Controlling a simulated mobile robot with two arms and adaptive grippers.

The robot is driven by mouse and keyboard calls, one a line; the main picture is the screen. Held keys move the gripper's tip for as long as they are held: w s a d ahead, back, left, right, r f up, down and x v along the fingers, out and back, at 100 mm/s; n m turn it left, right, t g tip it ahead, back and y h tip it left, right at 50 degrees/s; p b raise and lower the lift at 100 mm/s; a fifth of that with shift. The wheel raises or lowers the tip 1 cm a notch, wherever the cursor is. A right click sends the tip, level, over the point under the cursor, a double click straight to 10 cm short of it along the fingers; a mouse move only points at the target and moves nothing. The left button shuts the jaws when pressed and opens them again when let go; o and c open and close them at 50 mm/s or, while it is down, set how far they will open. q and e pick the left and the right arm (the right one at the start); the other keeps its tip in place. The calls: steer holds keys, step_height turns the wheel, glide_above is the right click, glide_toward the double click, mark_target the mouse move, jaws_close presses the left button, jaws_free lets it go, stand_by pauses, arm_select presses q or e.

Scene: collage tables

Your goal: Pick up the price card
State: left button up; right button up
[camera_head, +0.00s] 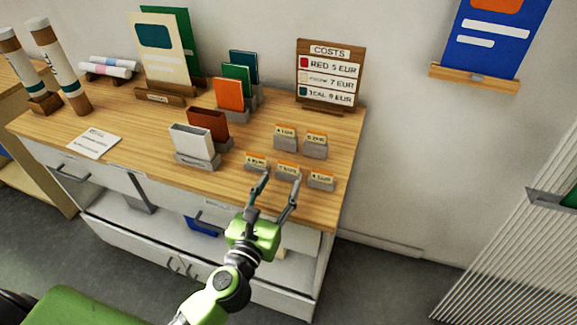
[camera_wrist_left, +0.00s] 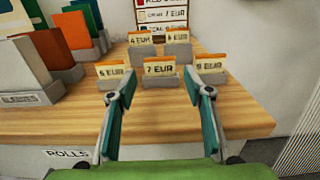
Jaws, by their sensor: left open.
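Several price cards with orange tops stand in small grey holders at the front right of the wooden table. The front middle card, reading 7 EUR (camera_wrist_left: 160,67), also shows in the head view (camera_head: 287,169). A front left card (camera_wrist_left: 110,70) and a front right card (camera_wrist_left: 211,65) stand beside it; two more stand behind, a 4 EUR card (camera_wrist_left: 140,38) and another (camera_wrist_left: 177,36). My left gripper (camera_head: 281,178) is open and empty at the table's front edge. In the left wrist view its fingers (camera_wrist_left: 165,87) frame the 7 EUR card, in front of it. My right gripper does not show.
A costs board (camera_head: 331,72) stands at the back right of the table (camera_head: 262,126). Red, white, orange and green folders stand left of the cards. A white sheet (camera_head: 94,144) lies at the front left. Drawers are below the table edge.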

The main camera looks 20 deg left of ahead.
mark_target(288, 167)
arm_select(q)
steer(key=shift+w+f+p, duration=0.2)
steer(key=shift+w+p, duration=0.35)
steer(key=shift+w, duration=3.4)
steer(key=c, duration=0.6)
